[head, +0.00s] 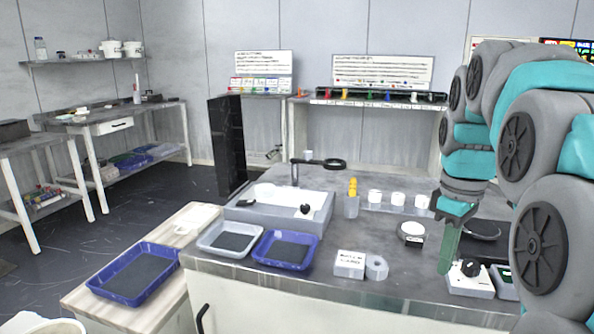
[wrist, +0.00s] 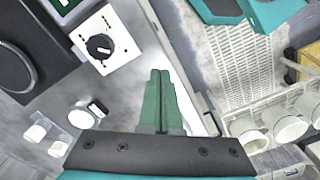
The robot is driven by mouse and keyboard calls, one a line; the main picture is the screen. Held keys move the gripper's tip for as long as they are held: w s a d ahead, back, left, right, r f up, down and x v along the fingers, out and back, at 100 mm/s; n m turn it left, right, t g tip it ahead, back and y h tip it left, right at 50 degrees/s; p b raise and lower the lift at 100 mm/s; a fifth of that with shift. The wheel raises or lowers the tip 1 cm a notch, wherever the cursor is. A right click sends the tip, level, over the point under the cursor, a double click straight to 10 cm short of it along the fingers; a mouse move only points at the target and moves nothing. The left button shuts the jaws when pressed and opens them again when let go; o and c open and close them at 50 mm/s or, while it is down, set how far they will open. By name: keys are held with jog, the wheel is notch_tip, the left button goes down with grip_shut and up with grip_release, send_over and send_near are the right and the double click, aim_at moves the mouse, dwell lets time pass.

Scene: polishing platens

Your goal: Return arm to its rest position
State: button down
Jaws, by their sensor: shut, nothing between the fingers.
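My gripper (head: 447,252) hangs from my grey and teal arm at the right of the head view, its green fingers pointing down over the grey workbench. In the wrist view my gripper (wrist: 160,75) shows two green fingers pressed together with nothing between them. A white control box with a black knob (head: 468,278) stands close to the fingertips in the head view. The same control box (wrist: 92,55) is left of the fingers in the wrist view. I cannot tell the exact gap between the fingertips and the box.
The workbench (head: 330,295) holds a black round platen (head: 481,229), a white round item (head: 411,232), several white cups, a sink (head: 300,222) and a label box (head: 349,264). Blue trays (head: 287,250) and a white tray (head: 230,238) sit left. Open floor lies beyond at left.

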jog(key=s+a+f+m, duration=0.4)
jog(key=s+f, duration=0.5)
jog(key=s, duration=0.3)
jog(key=s+a+f+m+g, duration=0.1)
jog(key=s+a+f+m, duration=0.3)
jog(key=s+f, duration=0.5)
jog(key=s+a, duration=0.2)
jog(key=s, duration=0.1)
jog(key=shift+s+a+f+g, duration=0.15)
jog(key=shift+a+f+g, duration=0.15)
jog(key=shift+f, duration=0.1)
